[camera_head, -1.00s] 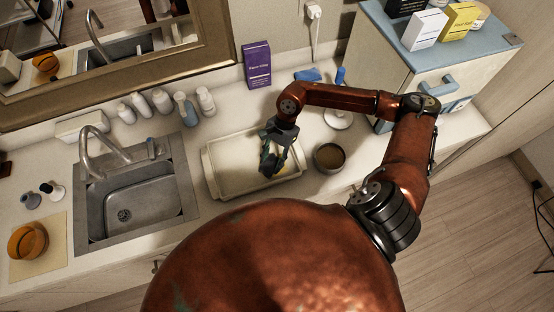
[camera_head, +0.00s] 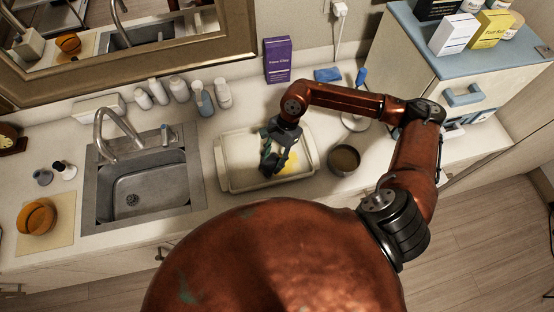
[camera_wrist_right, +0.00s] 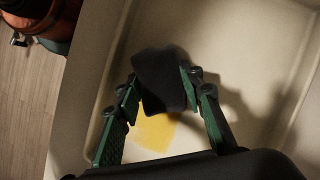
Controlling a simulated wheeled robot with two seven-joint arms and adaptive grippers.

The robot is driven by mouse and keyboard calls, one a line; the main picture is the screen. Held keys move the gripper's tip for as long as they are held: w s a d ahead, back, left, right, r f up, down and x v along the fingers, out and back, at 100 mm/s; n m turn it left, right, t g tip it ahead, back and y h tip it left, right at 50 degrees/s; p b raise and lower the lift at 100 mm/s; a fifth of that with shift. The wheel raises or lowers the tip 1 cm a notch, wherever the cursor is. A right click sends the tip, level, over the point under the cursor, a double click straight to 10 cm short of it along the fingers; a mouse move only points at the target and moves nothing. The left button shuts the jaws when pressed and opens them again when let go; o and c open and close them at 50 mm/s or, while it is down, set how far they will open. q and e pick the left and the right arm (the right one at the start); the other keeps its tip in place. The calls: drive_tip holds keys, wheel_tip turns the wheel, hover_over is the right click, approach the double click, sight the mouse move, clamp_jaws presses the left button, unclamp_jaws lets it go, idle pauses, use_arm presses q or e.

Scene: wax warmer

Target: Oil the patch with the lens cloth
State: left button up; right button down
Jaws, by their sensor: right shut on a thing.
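My right gripper (camera_head: 268,168) reaches down into a shallow cream tray (camera_head: 222,170) on the counter. In the right wrist view my right gripper (camera_wrist_right: 160,100) is shut on a dark, crumpled cloth (camera_wrist_right: 162,75), which I take to be the lens cloth. A yellow patch (camera_wrist_right: 155,130) lies on the tray floor (camera_wrist_right: 240,45), partly covered by the cloth and fingers. In the head view the patch (camera_head: 291,162) shows just right of the gripper. I cannot tell whether the cloth touches the tray floor. My left gripper is not in view.
A round bowl with brown contents (camera_head: 344,159) stands close right of the tray. The sink (camera_head: 145,190) is left of it. Several bottles (camera_head: 222,94), a purple box (camera_head: 277,60) and a blue folded item (camera_head: 327,75) are behind. A cabinet (camera_head: 450,75) stands at right.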

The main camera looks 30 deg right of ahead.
sight(272, 161)
idle(0.3)
drive_tip(key=shift+r+p, duration=1.25)
drive_tip(key=shift+r, duration=2.3)
drive_tip(key=c, duration=1.9)
unclamp_jaws()
clamp_jaws()
